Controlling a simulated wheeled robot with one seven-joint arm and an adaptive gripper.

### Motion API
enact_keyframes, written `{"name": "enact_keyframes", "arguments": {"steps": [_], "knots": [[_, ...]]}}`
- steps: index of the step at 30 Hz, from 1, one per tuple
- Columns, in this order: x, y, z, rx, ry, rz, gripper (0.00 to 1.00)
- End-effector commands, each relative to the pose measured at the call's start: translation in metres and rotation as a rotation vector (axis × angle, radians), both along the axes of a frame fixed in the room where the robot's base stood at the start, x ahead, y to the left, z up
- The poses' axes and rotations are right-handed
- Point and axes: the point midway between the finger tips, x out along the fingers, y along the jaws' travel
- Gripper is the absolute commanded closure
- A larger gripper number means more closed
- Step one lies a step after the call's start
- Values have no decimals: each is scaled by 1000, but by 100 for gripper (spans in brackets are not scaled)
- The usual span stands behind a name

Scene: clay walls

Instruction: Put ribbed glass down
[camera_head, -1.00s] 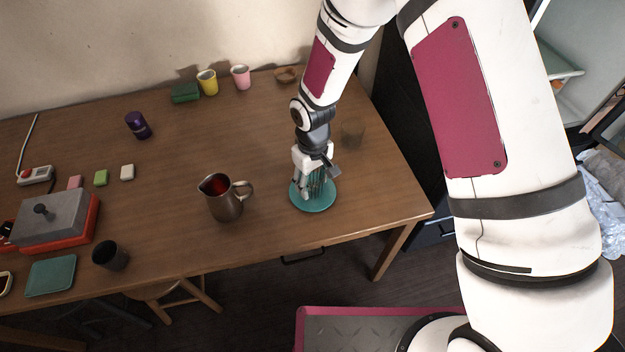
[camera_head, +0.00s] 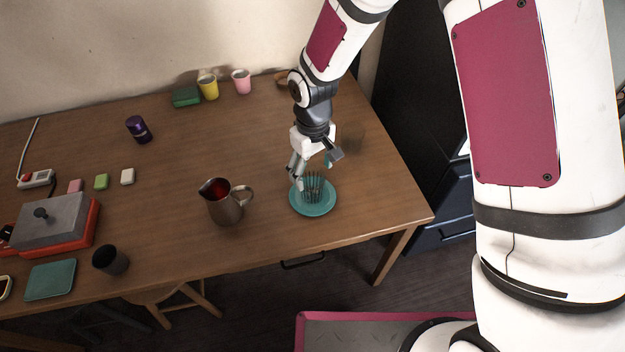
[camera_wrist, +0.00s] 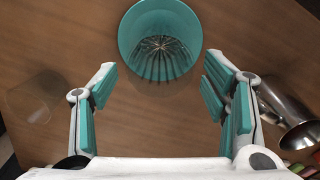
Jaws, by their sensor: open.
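The ribbed glass (camera_head: 313,188) stands upright on a round teal plate (camera_head: 325,206) near the table's front right. In the wrist view the ribbed glass (camera_wrist: 160,58) is seen from above, with the teal plate (camera_wrist: 126,38) around it, ahead of the fingers. My gripper (camera_head: 312,170) is above and behind the glass, its teal-padded fingers spread apart. In the wrist view my gripper (camera_wrist: 158,90) holds nothing, and the glass lies beyond the fingertips.
A metal pitcher (camera_head: 224,207) with red contents stands left of the plate. A faint clear tumbler (camera_head: 352,142) stands behind it to the right. Yellow (camera_head: 208,88) and pink (camera_head: 241,82) cups stand at the back. The table's middle is clear.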

Motion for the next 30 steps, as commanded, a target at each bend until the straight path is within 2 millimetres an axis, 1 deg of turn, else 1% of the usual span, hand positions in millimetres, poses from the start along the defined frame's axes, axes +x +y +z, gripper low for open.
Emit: {"name": "enact_keyframes", "arguments": {"steps": [1, 3, 7, 12, 19, 21, 23, 25, 28, 30], "knots": [[1, 1, 12, 2, -5, -1, 32], [1, 1, 24, 2, -4, -1, 32], [1, 0, 41, 1, -3, 0, 32], [0, 0, 51, 1, -1, 0, 32], [0, -1, 54, 0, -1, -2, 32], [0, -5, 62, -2, -9, -11, 32], [0, -13, 75, -5, -22, -28, 32], [-2, -27, 98, -9, -46, -58, 32], [-10, -54, 138, -16, -84, -118, 32], [-20, -74, 165, -19, -111, -165, 32]]}}
